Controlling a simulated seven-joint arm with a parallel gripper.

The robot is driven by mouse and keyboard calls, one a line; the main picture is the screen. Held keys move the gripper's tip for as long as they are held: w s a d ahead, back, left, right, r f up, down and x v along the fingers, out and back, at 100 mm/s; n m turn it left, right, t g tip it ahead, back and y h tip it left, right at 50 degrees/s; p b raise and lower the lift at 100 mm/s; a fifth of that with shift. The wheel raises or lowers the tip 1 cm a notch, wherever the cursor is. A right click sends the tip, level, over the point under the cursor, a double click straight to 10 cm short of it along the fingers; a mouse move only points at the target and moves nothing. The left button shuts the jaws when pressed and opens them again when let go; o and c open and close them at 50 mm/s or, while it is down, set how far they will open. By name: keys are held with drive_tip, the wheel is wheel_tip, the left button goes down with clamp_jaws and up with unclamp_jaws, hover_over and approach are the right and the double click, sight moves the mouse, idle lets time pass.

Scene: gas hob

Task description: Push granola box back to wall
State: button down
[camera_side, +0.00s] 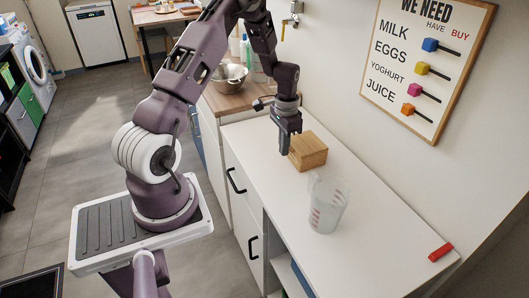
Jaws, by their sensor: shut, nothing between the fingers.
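A tan box (309,151), the only box I see on the white counter (375,205), stands near its back, close to the wall (340,95). No granola label can be read on it. A gap between box and wall cannot be judged well from here. My gripper (284,151) points down just left of the box, on its front side, with its fingers shut and empty. I cannot tell whether the fingertips touch the box. The fingers and wrist stand beside the box's left edge, and most of the box shows.
A clear measuring jug (327,205) stands on the counter in front of the box. A red object (440,252) lies at the right end. A metal bowl (231,77) sits on the wooden worktop behind. A shopping board (425,65) hangs on the wall. The counter's right part is mostly clear.

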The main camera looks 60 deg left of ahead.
sight(294, 145)
drive_tip(key=w, duration=0.8)
drive_tip(key=s, duration=0.4)
drive_tip(key=shift+s, duration=0.2)
wheel_tip(294, 145, up, 11)
drive_tip(key=s+d+r+t, duration=0.1)
drive_tip(key=s+d+r, duration=0.2)
drive_tip(key=d+r, duration=0.35)
drive_tip(key=s+d+r+t, duration=0.1)
drive_tip(key=s+d+r, duration=0.2)
drive_tip(key=d+r, duration=0.35)
drive_tip(key=s+d+r+t, duration=0.1)
drive_tip(key=s+d+r, duration=0.1)
drive_tip(key=s+d, duration=0.3)
drive_tip(key=s+d+r+t, duration=0.2)
drive_tip(key=s+d, duration=0.3)
drive_tip(key=s, duration=0.9)
drive_tip(key=shift+t, duration=0.3)
